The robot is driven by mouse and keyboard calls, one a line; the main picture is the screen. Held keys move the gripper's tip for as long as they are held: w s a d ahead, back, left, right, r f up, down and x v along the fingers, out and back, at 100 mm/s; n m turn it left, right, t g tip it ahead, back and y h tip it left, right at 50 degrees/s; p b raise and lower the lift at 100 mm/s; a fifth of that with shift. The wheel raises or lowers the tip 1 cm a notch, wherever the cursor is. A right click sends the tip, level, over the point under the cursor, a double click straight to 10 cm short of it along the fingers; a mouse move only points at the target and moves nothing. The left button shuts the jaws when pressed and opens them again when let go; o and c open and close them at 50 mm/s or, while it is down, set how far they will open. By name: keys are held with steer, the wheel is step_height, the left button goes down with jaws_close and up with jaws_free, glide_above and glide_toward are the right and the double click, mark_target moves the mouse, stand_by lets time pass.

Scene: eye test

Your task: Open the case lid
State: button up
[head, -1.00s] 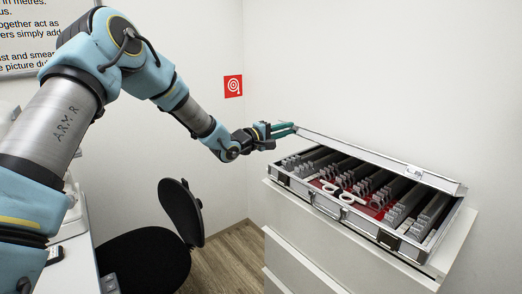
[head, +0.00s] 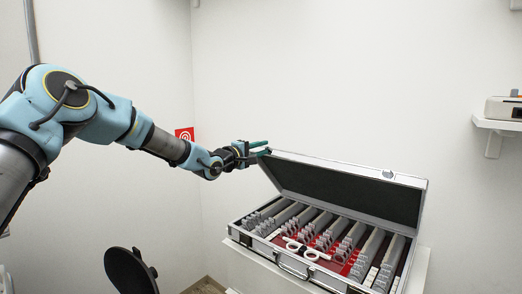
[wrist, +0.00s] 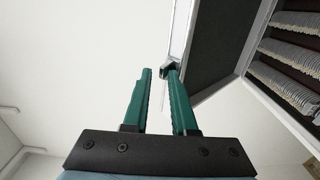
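The case (head: 256,248) is silver-edged and holds rows of grey lens holders over a red lining. Its lid (head: 345,192) is raised well clear of the base, at a steep angle, its dark inner side facing me. My gripper (head: 265,148) is at the lid's upper left corner. In the wrist view, the green fingers of my gripper (wrist: 159,72) stand apart with a gap between them. The lid (wrist: 222,45) is to their right, and its metal corner is at the right fingertip. I cannot tell whether they touch.
The case stands on a white cabinet (head: 243,262) against the wall. White trial frames (head: 301,250) lie in the case's front part. A dark chair (head: 130,270) is at the lower left. A wall shelf (head: 494,125) holding a device is at the right. The wall above the lid is clear.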

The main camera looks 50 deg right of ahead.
steer(key=a+r+p, duration=0.3)
steer(key=a+r, duration=0.5)
steer(key=r, duration=0.1)
steer(key=shift+r, duration=0.15)
stand_by(0.9)
stand_by(0.4)
steer(key=a+b, duration=0.3)
steer(key=a, duration=0.7)
steer(key=shift+a+b, duration=0.3)
steer(key=shift+a, duration=0.1)
